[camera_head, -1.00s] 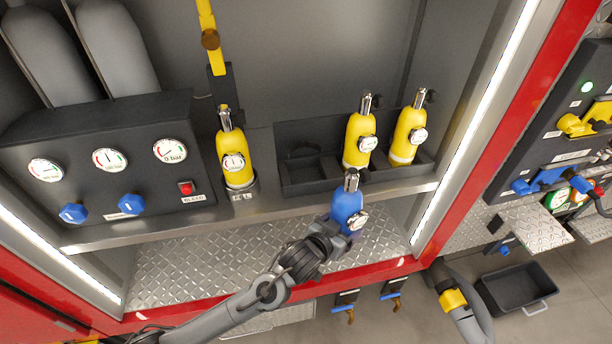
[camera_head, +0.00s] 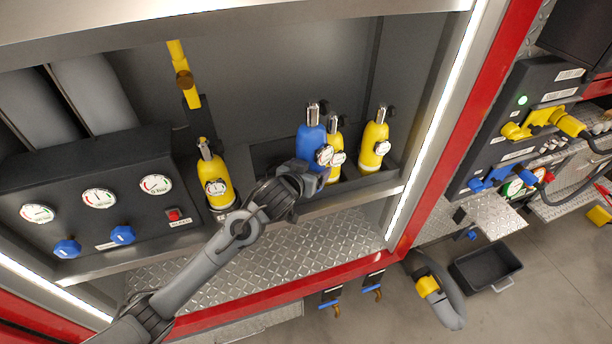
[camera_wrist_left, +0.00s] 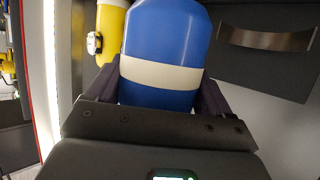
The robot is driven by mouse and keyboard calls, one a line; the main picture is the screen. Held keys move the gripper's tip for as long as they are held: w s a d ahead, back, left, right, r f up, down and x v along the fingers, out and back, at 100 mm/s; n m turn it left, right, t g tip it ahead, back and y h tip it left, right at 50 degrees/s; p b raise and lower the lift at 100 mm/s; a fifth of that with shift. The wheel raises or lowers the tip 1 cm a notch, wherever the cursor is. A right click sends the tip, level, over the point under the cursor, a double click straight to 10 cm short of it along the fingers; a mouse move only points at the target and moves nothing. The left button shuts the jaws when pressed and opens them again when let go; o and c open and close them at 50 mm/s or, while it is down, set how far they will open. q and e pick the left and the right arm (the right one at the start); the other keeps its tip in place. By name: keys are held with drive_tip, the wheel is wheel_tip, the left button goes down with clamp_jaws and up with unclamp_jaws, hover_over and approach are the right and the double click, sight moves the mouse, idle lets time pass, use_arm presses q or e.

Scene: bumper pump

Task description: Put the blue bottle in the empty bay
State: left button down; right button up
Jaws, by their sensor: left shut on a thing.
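The blue bottle (camera_head: 311,142) is upright in my left gripper (camera_head: 306,180), raised in front of the dark rack (camera_head: 262,152). In the left wrist view the blue bottle (camera_wrist_left: 165,50) with its white band sits between the two fingers of my left gripper (camera_wrist_left: 158,100). In the head view it partly covers one yellow bottle (camera_head: 336,150) in the rack. Another yellow bottle (camera_head: 374,140) stands in the rack's right bay. The rack's left part, where the empty bay lies, is mostly hidden behind the blue bottle and my gripper. My right gripper is not in view.
A yellow bottle (camera_head: 214,178) stands left of the rack in its own holder. A gauge panel (camera_head: 90,190) with blue knobs is further left. A lit door post (camera_head: 432,130) bounds the right side. The tread-plate floor (camera_head: 270,255) below is clear.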

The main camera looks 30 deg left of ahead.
use_arm(q)
drive_tip(key=shift+a+f, duration=2.35)
drive_tip(key=shift+a, duration=0.15)
drive_tip(key=shift+a+f, duration=2.35)
drive_tip(key=shift+a, duration=0.15)
drive_tip(key=shift+f, duration=0.15)
unclamp_jaws()
drive_tip(key=shift+f, duration=0.3)
